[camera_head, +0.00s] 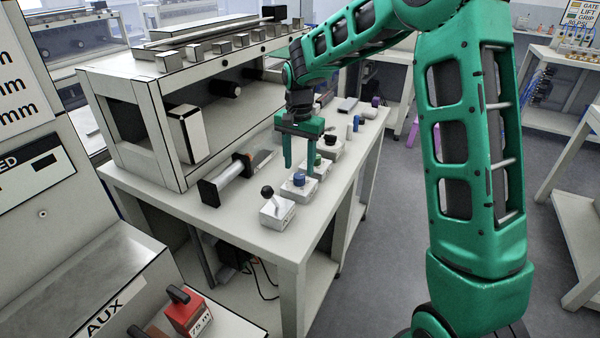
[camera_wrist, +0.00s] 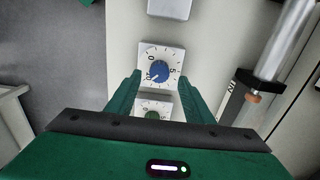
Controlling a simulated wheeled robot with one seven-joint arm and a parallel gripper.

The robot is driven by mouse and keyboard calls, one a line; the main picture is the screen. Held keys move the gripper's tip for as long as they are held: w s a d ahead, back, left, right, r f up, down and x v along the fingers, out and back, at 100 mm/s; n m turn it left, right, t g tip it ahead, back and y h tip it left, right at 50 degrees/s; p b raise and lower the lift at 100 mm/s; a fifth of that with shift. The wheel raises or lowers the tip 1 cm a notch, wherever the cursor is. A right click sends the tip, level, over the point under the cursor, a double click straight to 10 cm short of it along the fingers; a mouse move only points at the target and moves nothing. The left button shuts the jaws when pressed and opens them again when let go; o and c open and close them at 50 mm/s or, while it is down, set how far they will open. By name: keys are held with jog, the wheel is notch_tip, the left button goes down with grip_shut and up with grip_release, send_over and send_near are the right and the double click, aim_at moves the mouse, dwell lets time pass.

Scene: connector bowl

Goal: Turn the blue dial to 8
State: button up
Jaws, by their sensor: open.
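The blue dial (camera_head: 299,180) sits on a small white box on the bench. In the wrist view the blue dial (camera_wrist: 159,72) has a white pointer mark and a printed scale with 0, 5 and 10 around it. The pointer appears to face the lower left, near the 10; its exact reading is too small to tell. My gripper (camera_head: 299,171) is open and points down close to the blue dial. In the wrist view my gripper's fingertips (camera_wrist: 160,78) lie on either side of the dial's box, with nothing held. Contact with the dial is not visible.
A green dial (camera_head: 317,160) on a similar box (camera_wrist: 153,105) lies just behind, partly hidden by my gripper. A joystick box (camera_head: 278,212) stands in front. A cylinder with black ends (camera_head: 232,180) lies to the left. The bench front (camera_head: 275,240) is clear.

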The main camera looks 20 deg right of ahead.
aim_at(299, 175)
jog(key=shift+f, duration=1.8)
jog(key=c, duration=1)
jog(key=shift+d, duration=0.25)
jog(key=shift+c, duration=0.2)
jog(key=shift+a, duration=0.15)
jog(key=n, duration=0.3)
jog(key=shift+a+r+n, duration=0.1)
jog(key=shift+n, duration=0.3)
jog(key=n, duration=0.6)
jog(key=shift+n, duration=0.3)
